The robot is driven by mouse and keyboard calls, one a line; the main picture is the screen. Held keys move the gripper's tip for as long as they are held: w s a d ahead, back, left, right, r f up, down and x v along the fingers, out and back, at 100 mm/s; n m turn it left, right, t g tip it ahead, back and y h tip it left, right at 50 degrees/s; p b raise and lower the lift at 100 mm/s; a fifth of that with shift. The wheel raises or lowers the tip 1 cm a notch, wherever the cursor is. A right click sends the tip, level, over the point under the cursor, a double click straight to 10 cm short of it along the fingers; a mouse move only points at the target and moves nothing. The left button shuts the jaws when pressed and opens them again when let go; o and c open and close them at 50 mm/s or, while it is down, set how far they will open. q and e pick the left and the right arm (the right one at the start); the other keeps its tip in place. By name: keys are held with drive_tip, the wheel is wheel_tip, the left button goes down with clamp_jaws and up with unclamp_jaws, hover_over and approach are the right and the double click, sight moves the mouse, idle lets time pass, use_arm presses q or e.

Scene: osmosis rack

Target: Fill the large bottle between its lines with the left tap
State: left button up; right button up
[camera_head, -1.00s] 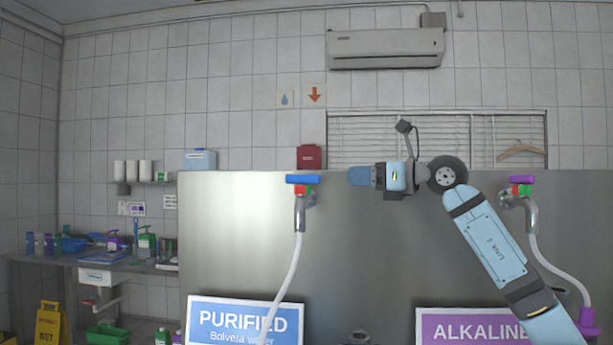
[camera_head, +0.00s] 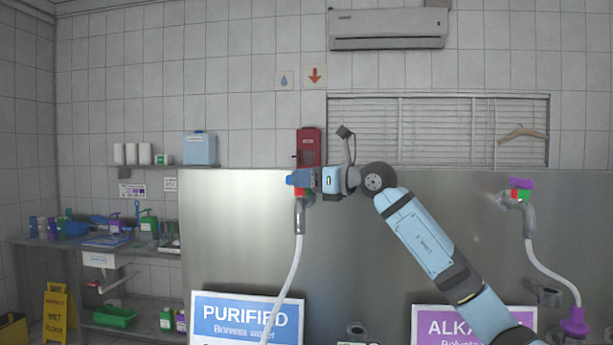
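The left tap stands at the top of the steel rack above the PURIFIED sign (camera_head: 246,318). It has a blue handle (camera_head: 292,180), a metal spout (camera_head: 300,218) and a white hose (camera_head: 288,277) running down. My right gripper (camera_head: 305,178) reaches in from the right at the blue handle and covers part of it. Contact is unclear, and I cannot tell whether its fingers are open or shut. The large bottle and its lines are not in view. My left gripper is not in view.
The right tap with a purple handle (camera_head: 521,184) stands above the ALKALINE sign (camera_head: 440,321), partly hidden by my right arm. A cluttered bench (camera_head: 150,256) and a yellow wet-floor sign (camera_head: 55,314) are at left.

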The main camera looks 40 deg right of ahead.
drive_tip(key=shift+c, duration=0.2)
clamp_jaws()
drive_tip(key=n+y, duration=0.1)
drive_tip(key=g+y, duration=0.1)
drive_tip(key=shift+d+n+y, duration=0.2)
drive_tip(key=shift+n+y, duration=0.1)
drive_tip(key=shift+n, duration=0.1)
drive_tip(key=shift+n+g+y, duration=1.1)
drive_tip(key=shift+n+y, duration=0.1)
drive_tip(key=shift+y, duration=0.4)
